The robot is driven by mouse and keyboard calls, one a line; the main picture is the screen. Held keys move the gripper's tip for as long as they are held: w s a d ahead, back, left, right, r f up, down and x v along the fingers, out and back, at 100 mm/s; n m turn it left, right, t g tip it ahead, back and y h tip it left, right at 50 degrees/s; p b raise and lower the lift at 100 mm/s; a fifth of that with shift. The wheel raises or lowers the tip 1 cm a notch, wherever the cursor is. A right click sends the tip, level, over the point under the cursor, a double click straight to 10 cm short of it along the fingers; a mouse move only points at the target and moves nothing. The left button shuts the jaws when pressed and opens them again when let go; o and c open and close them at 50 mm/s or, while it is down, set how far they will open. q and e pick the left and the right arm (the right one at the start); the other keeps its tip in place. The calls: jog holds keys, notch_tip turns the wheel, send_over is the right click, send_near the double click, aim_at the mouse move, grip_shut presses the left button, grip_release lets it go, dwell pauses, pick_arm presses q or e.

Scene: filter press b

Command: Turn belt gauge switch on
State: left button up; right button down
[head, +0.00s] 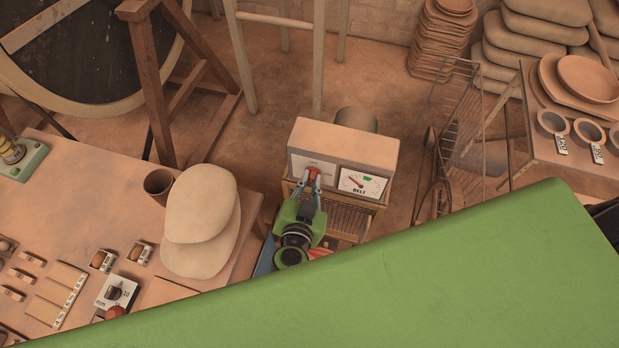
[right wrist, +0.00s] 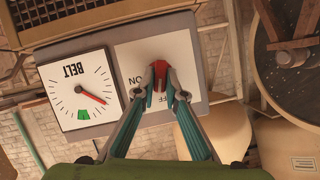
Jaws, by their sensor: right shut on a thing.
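The belt gauge box (head: 342,142) is a pale box standing past the table's right end. Its front carries a white dial marked BELT (head: 361,184) with a red needle and a green band; the needle lies outside the green band in the right wrist view (right wrist: 76,92). Beside the dial is a white switch plate (right wrist: 138,58) with ON and partly covered OFF lettering. My right gripper (head: 314,180) is shut on the red switch (right wrist: 159,72), with a fingertip on either side of it. The fingers hide part of the switch, so its setting is unclear. My left gripper is not in view.
A table (head: 90,190) at left holds rounded pale slabs (head: 200,220), a brown cup (head: 158,185) and small labelled pieces. A wire rack (head: 462,140) stands right of the box. A wooden stand (head: 155,85) is behind. My green arm covers the lower right.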

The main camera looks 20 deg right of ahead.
jog(key=shift+s+d+f+m+t+y, duration=0.1)
jog(key=shift+s+f+m+t+y, duration=0.15)
jog(key=shift+m, duration=0.45)
jog(key=shift+d+f+m+t+y+b, duration=0.15)
jog(key=shift+m+t+y+b, duration=0.45)
jog(key=shift+m+b, duration=1.25)
jog(key=shift+a+f+m+t+y+b, duration=0.1)
jog(key=shift+f+m+t+y+b, duration=0.1)
jog(key=shift+m+t+b, duration=1.6)
jog(key=shift+d+f+m+t+y+b, duration=0.15)
jog(key=shift+m+y+b, duration=0.2)
jog(key=shift+m+b, duration=1.6)
jog(key=shift+n+b, duration=0.6)
jog(key=c, duration=2.1)
grip_release()
jog(key=shift+r, duration=0.15)
